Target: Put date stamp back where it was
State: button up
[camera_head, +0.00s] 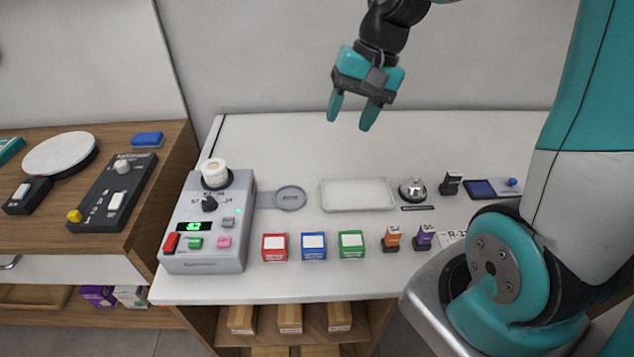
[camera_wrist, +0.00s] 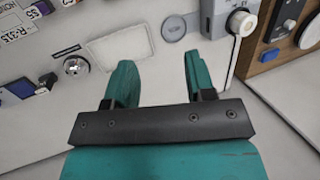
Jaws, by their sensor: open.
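A black stamp (camera_head: 451,183) stands upright on the white counter, between the bell and the blue ink pad (camera_head: 480,189). It also shows at the left of the wrist view (camera_wrist: 48,81). An orange stamp (camera_head: 391,238) and a purple stamp (camera_head: 424,237) stand side by side nearer the front edge. I cannot read which of these is the date stamp. My gripper (camera_head: 350,118) is open and empty, high above the back of the counter, apart from every stamp. In the wrist view its two teal fingers (camera_wrist: 160,72) are spread with nothing between them.
A shallow white tray (camera_head: 357,207) and a silver bell (camera_head: 412,190) sit mid-counter. Red, blue and green boxes (camera_head: 313,246) stand in front. A grey control device (camera_head: 208,225) with a round plate (camera_head: 291,198) is at left. Bare counter lies behind the tray.

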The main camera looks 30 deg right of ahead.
jog(key=s+a+r+n, duration=0.3)
jog(key=s+a+n, duration=1)
jog(key=s+a, duration=0.1)
jog(key=shift+s+a+g, duration=0.4)
jog(key=shift+a, duration=0.4)
jog(key=shift+r, duration=0.1)
